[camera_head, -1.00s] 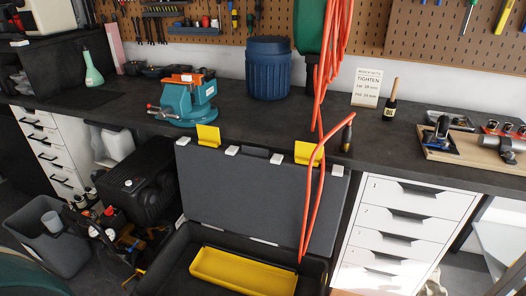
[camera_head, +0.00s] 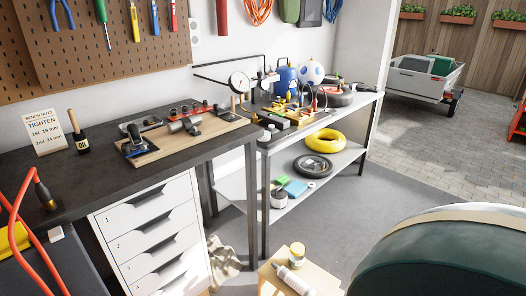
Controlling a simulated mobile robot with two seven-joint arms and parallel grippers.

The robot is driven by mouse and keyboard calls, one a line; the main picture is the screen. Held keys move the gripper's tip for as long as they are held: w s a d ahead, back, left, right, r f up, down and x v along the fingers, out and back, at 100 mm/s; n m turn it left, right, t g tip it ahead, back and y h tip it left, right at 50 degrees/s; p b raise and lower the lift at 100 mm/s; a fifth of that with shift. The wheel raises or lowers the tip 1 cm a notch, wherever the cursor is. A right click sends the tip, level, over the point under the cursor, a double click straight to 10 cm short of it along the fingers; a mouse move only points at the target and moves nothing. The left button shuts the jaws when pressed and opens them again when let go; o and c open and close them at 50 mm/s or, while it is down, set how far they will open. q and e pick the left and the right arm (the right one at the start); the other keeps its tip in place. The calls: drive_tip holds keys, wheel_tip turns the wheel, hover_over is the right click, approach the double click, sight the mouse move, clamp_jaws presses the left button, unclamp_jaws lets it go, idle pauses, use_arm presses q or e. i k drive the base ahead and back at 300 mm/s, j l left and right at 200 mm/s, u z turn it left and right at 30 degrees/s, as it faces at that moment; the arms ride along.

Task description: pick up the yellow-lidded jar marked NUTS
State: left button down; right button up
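A small jar with a yellow lid (camera_head: 297,253) stands upright near the bottom middle of the head view, on a low pale wooden surface (camera_head: 326,282). Its marking is too small to read, so I cannot tell whether it says NUTS. A white bottle or tube (camera_head: 291,279) lies tilted just in front of it. Neither of my grippers is in view.
The dark workbench (camera_head: 75,182) with white drawers (camera_head: 153,232) is on the left. A metal shelf unit (camera_head: 345,158) stands behind the jar. A large green rounded object (camera_head: 450,255) fills the bottom right. Grey floor (camera_head: 365,205) is open between.

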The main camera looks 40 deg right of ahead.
sight(297, 254)
drive_tip(key=z, duration=1.65)
drive_tip(key=i+l+z, duration=0.35)
drive_tip(key=i, duration=0.3)
drive_tip(key=i+l+z, duration=0.15)
drive_tip(key=i+l, duration=0.15)
drive_tip(key=i, duration=0.05)
